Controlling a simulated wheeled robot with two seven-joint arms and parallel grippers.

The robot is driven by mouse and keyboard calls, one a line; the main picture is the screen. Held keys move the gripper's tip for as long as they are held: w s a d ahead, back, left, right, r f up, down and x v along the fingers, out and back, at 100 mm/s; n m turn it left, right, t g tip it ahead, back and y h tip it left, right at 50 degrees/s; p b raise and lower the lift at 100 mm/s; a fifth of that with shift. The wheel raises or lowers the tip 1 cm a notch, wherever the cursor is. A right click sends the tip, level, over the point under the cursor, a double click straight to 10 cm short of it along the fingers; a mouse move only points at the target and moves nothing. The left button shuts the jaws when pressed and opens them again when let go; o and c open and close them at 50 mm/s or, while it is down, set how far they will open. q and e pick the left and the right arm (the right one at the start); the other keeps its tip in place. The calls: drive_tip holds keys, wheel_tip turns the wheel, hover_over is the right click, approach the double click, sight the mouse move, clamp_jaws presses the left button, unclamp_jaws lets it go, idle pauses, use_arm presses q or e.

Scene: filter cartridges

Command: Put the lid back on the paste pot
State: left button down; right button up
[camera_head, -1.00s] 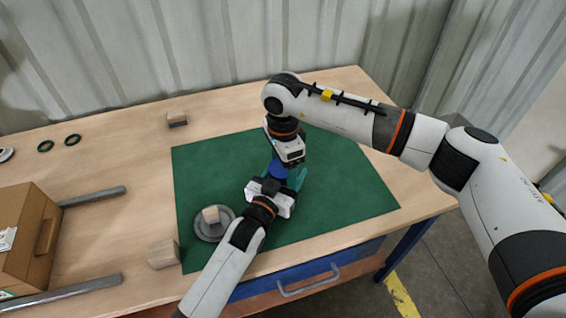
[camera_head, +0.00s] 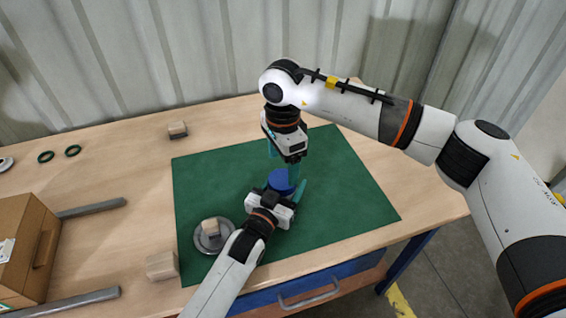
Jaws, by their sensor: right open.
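A round blue piece (camera_head: 280,181), which looks like the paste pot or its lid, stands over the green mat. My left gripper (camera_head: 285,188) reaches it from the front, with a teal finger along its right side. The gripper body hides the lower part, so I cannot tell whether the fingers press on it. My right gripper (camera_head: 283,165) is open just above the blue piece, pointing down, with nothing seen held. A grey round dish or lid (camera_head: 201,243) lies on the mat's left front with a wooden block (camera_head: 212,227) on it. I cannot tell whether lid and pot are joined.
The green mat (camera_head: 340,190) is clear on its right. Wooden blocks stand at the back (camera_head: 178,130) and front left (camera_head: 162,265). A cardboard box (camera_head: 25,245) sits at the left between two grey rails (camera_head: 90,208).

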sight(282, 179)
wheel_tip(282, 179, up, 3)
drive_tip(key=n, duration=0.2)
drive_tip(key=shift+w+a+n, duration=0.1)
drive_tip(key=shift+n, duration=0.3)
drive_tip(key=shift+f, duration=0.1)
drive_tip(key=shift+f, duration=3.95)
drive_tip(key=c, duration=1)
drive_tip(key=m, duration=0.3)
drive_tip(key=shift+m, duration=0.3)
